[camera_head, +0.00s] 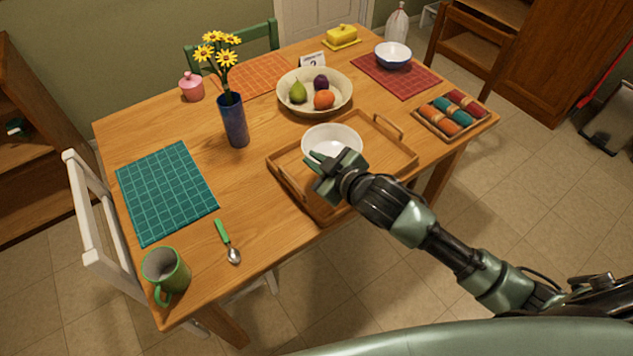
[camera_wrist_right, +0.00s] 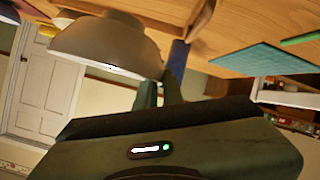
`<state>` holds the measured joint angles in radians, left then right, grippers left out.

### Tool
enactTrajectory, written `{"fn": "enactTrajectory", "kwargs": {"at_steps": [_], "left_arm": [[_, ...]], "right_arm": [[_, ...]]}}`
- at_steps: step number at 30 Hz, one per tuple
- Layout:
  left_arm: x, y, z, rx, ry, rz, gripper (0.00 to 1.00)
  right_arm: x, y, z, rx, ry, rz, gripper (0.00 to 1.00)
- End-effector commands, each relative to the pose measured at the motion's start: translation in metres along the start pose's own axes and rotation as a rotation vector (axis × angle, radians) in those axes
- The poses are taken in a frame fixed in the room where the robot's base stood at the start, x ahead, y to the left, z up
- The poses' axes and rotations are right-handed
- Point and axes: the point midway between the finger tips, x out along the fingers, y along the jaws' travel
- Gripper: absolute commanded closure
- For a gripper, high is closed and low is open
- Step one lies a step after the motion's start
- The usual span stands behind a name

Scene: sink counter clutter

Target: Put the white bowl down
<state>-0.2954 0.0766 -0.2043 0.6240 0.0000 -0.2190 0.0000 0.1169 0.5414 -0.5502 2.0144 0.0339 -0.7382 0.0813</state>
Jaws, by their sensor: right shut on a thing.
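The white bowl (camera_head: 333,138) is upright over the wooden tray (camera_head: 385,158) in the head view. My right gripper (camera_head: 318,163) is shut on the bowl's near left side. In the right wrist view the bowl (camera_wrist_right: 105,45) fills the upper left, with the gripper fingers (camera_wrist_right: 160,92) at its edge. I cannot tell whether the bowl's base touches the tray. My left gripper is not in view.
A fruit bowl (camera_head: 287,104) stands just behind the tray. A blue vase (camera_head: 234,122) with yellow flowers stands to the left. A teal placemat (camera_head: 165,190), spoon (camera_head: 228,243) and green mug (camera_head: 166,274) lie farther left. Bare table shows between placemat and tray.

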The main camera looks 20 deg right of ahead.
Motion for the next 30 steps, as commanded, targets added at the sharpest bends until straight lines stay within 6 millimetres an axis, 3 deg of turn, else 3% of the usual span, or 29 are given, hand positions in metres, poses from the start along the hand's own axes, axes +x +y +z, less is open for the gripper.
{"fn": "enactTrajectory", "kwargs": {"at_steps": [4, 18, 30], "left_arm": [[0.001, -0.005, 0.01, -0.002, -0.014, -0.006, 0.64], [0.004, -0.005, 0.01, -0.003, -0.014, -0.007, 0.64], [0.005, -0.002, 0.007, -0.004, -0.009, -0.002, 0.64]], "right_arm": [[0.013, -0.012, 0.025, 0.0, 0.0, 0.001, 1.0], [0.035, -0.033, 0.068, -0.001, 0.001, 0.002, 1.0], [0.038, -0.035, 0.072, -0.001, 0.004, 0.002, 1.0]]}}
